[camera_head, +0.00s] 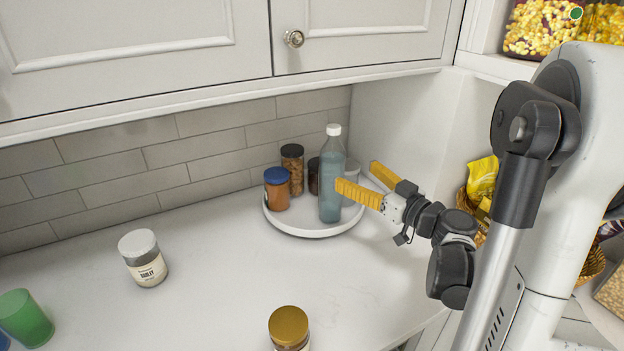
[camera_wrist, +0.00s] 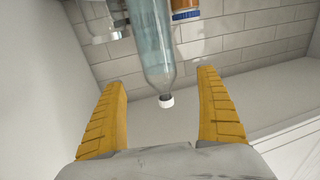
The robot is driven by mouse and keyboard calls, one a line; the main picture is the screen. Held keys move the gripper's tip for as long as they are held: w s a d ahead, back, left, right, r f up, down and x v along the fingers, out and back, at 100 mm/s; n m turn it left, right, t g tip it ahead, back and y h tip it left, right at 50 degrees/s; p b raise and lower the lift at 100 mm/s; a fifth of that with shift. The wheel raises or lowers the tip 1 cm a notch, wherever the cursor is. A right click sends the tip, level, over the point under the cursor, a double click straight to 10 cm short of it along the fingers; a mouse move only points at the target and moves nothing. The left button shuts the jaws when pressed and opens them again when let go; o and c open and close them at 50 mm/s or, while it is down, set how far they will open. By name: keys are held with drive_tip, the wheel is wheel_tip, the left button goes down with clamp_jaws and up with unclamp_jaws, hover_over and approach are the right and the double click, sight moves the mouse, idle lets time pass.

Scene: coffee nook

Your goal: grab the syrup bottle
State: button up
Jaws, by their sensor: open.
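The syrup bottle (camera_head: 331,178) looks like the tall translucent blue-green bottle with a white cap. It stands upright on a round white tray (camera_head: 300,232) in the corner of the counter. My gripper (camera_head: 355,180) is open, with its yellow fingers near the bottle's right side; one finger overlaps the bottle in the head view. In the wrist view the bottle (camera_wrist: 152,45) appears ahead, between and beyond the two open fingers (camera_wrist: 161,100), its cap towards me. Nothing is held between the fingers. I cannot tell whether a finger touches the bottle.
On the tray are a blue-lidded orange jar (camera_head: 277,190), a dark-lidded jar (camera_head: 292,168) and other containers partly hidden behind the bottle. A white-lidded jar (camera_head: 143,258), a gold-lidded jar (camera_head: 289,328) and a green cup (camera_head: 25,318) stand on the counter. Cabinets (camera_head: 350,35) overhang it.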

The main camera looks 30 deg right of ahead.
sight(332, 160)
drive_tip(key=b+x, duration=0.1)
drive_tip(key=x, duration=0.5)
drive_tip(key=b+x, duration=0.1)
drive_tip(key=x, duration=0.2)
drive_tip(key=shift+w+f+b, duration=0.25)
drive_tip(key=shift+b, duration=0.1)
drive_tip(key=c, duration=1.5)
drive_tip(key=shift+r, duration=0.15)
